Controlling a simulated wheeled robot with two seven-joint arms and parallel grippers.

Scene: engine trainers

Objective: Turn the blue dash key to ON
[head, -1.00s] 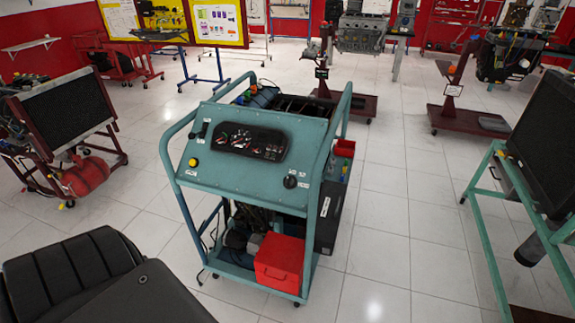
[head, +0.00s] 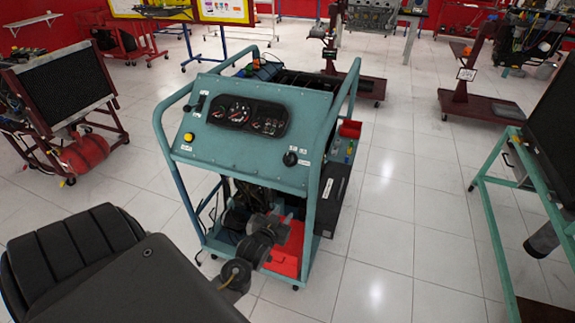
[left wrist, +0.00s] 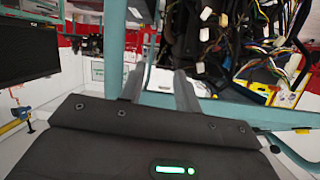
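The teal engine trainer (head: 240,170) stands in the middle of the head view with a sloped dash panel and a black gauge cluster (head: 248,115). The key switch (head: 290,158), a small dark round part, sits at the panel's lower right, between small white labels. Its exact angle is too small to tell. My left gripper (head: 284,219) is low in front of the trainer's open lower bay, below the key and apart from it. In the left wrist view its two grey fingers (left wrist: 158,92) stand apart with nothing between them. My right gripper is not in view.
A red box (head: 290,255) sits low in the trainer's frame, partly behind my arm. Teal side rails (head: 345,95) rise beside the panel. Wiring (left wrist: 245,40) fills the left wrist view's upper right. A teal stand (head: 495,220) is at right; tiled floor between is clear.

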